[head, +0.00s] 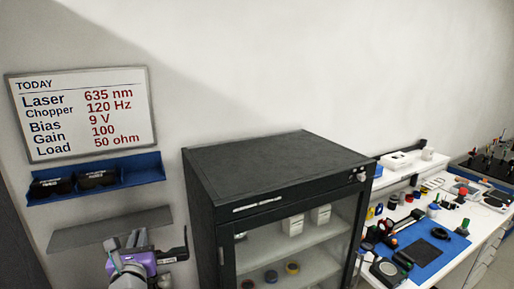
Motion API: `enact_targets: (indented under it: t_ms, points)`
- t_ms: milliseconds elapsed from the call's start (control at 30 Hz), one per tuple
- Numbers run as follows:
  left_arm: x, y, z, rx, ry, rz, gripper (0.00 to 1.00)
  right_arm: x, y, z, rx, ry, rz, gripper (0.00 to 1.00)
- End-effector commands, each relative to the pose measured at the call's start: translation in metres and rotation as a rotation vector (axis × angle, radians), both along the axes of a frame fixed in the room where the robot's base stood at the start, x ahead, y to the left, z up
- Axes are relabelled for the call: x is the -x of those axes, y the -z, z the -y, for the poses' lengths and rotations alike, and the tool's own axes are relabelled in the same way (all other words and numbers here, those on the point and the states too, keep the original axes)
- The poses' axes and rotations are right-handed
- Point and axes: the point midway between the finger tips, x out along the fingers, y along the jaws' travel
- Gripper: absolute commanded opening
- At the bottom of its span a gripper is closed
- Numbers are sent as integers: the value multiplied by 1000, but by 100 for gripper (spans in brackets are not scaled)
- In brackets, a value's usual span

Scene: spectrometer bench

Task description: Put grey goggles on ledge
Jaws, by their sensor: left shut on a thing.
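A plain grey ledge (88,237) is fixed to the wall at the lower left, below a blue rack. My left gripper (137,239) is at the right end of this ledge, in front of it in the picture. It is shut on a small grey thing that looks like the grey goggles, mostly hidden by the gripper itself. I cannot tell whether this thing touches the ledge. The visible left part of the ledge is bare. My right gripper is not in view.
The blue rack (150,174) holds two dark pairs of goggles (97,179) on its left and middle; its right end is free. A black cabinet (270,170) with a glass front stands close to the right of my gripper. A cluttered bench (405,215) lies beyond it.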

Motion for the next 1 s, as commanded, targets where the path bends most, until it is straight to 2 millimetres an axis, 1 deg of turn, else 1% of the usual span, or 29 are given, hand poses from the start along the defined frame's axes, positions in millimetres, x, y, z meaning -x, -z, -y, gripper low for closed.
enact_targets:
  t_ms: [33, 133, 200, 400, 600, 800, 900, 1000]
  points:
    - [-3, 24, 28, 0, 40, -10, 0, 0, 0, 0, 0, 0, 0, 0]
    - [-7, 64, 74, 2, 98, -13, 0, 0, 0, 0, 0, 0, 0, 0]
    - [-9, 85, 99, 4, 129, -11, 0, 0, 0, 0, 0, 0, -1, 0]
    - [-14, 133, 155, 3, 196, -9, 0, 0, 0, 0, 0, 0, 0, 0]
    - [-17, 170, 199, 3, 249, -5, 0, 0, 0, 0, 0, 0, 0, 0]
    - [-21, 199, 232, 4, 289, -3, 0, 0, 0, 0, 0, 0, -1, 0]
    - [-22, 210, 246, 4, 305, -3, 0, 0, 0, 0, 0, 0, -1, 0]
    - [-22, 209, 241, 6, 298, -3, 0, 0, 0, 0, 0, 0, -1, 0]
